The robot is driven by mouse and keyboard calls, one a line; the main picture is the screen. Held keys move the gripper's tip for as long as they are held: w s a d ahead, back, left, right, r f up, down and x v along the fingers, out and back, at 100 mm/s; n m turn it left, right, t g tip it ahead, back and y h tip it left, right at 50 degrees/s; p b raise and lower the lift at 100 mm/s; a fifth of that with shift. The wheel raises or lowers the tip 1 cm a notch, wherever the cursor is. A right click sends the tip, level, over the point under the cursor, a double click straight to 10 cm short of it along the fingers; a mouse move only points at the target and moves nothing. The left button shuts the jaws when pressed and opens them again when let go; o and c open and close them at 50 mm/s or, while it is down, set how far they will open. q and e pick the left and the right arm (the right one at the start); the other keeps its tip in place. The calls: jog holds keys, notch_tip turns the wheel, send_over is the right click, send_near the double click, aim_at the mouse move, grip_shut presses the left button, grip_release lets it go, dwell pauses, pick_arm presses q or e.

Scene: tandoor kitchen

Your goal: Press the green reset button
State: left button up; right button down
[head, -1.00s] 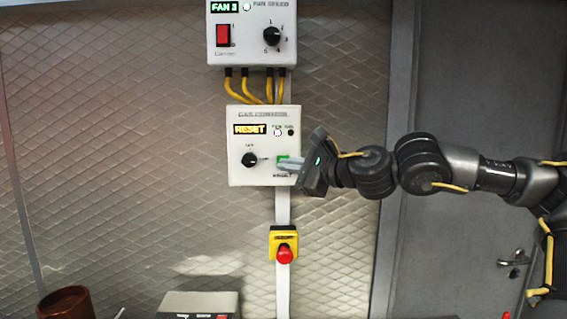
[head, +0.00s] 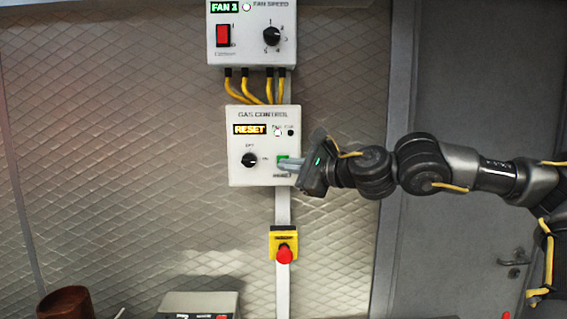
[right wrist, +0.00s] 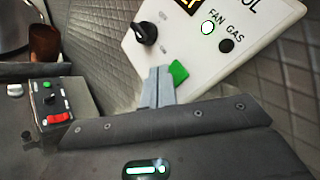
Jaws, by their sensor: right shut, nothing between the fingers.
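The green reset button (head: 283,159) is at the lower right of the white gas control box (head: 240,176) on the wall. It also shows in the right wrist view (right wrist: 179,72), partly covered by my fingertips. My right gripper (head: 284,165) is shut and empty, with its fingertips at the lower edge of the button. I cannot tell whether they touch it. The box display reads RESET in amber. My left gripper is not in view.
A black knob (head: 249,160) sits left of the button. A red emergency stop (head: 284,255) on a yellow box is below, and the fan speed box (head: 252,50) is above. A brown pot (head: 66,303) and a small control box (head: 199,304) stand at the bottom left.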

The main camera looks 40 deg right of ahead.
dwell(0.5)
jog(key=shift+w+d+b, duration=0.25)
jog(key=shift+w+b, duration=0.1)
jog(key=shift+b, duration=0.1)
jog(key=shift+w+d+b, duration=0.25)
jog(key=shift+w+b, duration=0.05)
dwell(0.8)
dwell(0.4)
jog(key=shift+s+a, duration=0.15)
jog(key=shift+s+a+b, duration=0.35)
jog(key=shift+s+b, duration=0.15)
jog(key=shift+b, duration=0.05)
